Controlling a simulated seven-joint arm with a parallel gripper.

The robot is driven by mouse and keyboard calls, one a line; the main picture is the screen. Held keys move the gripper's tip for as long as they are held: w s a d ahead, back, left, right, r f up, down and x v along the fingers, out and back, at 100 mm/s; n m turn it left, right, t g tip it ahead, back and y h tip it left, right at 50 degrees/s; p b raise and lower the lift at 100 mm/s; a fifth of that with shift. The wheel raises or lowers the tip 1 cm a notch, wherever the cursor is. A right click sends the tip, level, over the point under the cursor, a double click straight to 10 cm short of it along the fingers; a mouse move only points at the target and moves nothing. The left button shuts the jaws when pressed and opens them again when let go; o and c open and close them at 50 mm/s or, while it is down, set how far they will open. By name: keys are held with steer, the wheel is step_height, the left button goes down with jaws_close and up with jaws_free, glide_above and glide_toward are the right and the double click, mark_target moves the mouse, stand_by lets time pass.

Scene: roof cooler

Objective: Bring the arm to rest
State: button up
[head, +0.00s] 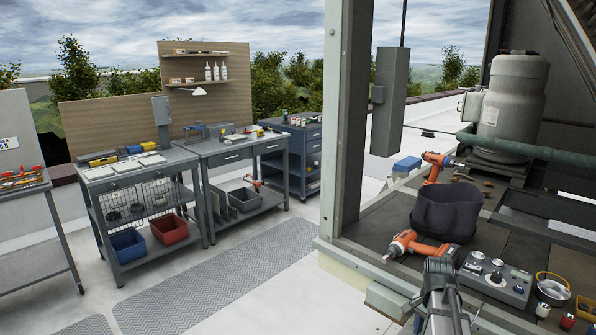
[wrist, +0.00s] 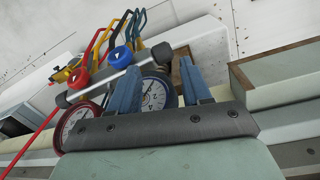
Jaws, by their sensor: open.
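My gripper (wrist: 160,68) shows in the wrist view as two blue fingers, spread apart. A manifold gauge set lies beyond them, with a blue-rimmed dial (wrist: 154,94) seen between the fingers and a red-rimmed dial (wrist: 76,126) to the left. The dials are partly hidden by my gripper's grey body. I see nothing held between the fingers, but cannot tell how far the gauges are from them. I cannot clearly make out my gripper in the head view.
The roof unit's deck holds a dark bag (head: 446,211), an orange drill (head: 412,246), another orange tool (head: 436,165) and a grey control box (head: 494,280). A post (head: 345,120) stands left of them. Workbenches (head: 140,172) stand further left, with open floor (head: 245,285) in front.

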steer(key=s+a+f+n+g, duration=0.15)
steer(key=s+a+f, duration=0.25)
steer(key=f, duration=0.4)
steer(key=s+a+f+n, duration=0.2)
steer(key=s+a+f, duration=0.2)
steer(key=f, duration=0.5)
steer(key=s+a+f+n+g, duration=0.15)
steer(key=s+a+f, duration=0.25)
steer(key=f, duration=0.4)
steer(key=s+a+f+n+g, duration=0.1)
steer(key=s+a+f+n, duration=0.2)
steer(key=s+f, duration=0.4)
steer(key=s+a+f+n+g, duration=0.1)
steer(key=s+a+f+n, duration=0.2)
steer(key=s+f, duration=0.5)
steer(key=s+a, duration=0.1)
steer(key=s, duration=0.7)
steer(key=shift+s+a+f+n+g, duration=0.2)
steer(key=shift+n+g, duration=0.1)
steer(key=shift+g, duration=0.1)
